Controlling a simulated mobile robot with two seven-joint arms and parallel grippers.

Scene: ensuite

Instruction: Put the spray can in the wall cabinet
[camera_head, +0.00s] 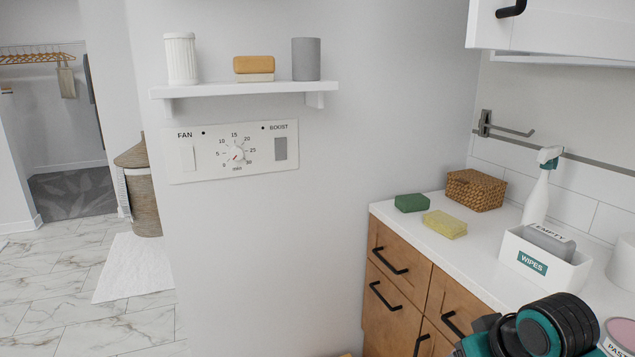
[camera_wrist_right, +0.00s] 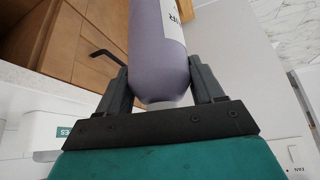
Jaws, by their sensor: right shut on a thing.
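A lilac spray can (camera_wrist_right: 157,52) with a white label is held in my right gripper (camera_wrist_right: 162,84), which is shut on it in the right wrist view. One finger presses on each side near one end of the can, and its far end runs out of the top of the picture. The white wall cabinet (camera_head: 575,25) is at the top right of the head view, with a black handle on its front. Only its lower part shows, and its door looks closed. In the head view my right arm is at the bottom right, with its gripper and the can out of sight. My left gripper is not in view.
The white counter (camera_head: 400,213) holds green (camera_head: 411,203) and yellow (camera_head: 445,224) sponges, a wicker basket (camera_head: 476,189), a white spray bottle (camera_head: 539,193) and a wipes box (camera_head: 531,263). A wall rail (camera_head: 600,167) runs below the cabinet. A small shelf (camera_head: 240,89) is left.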

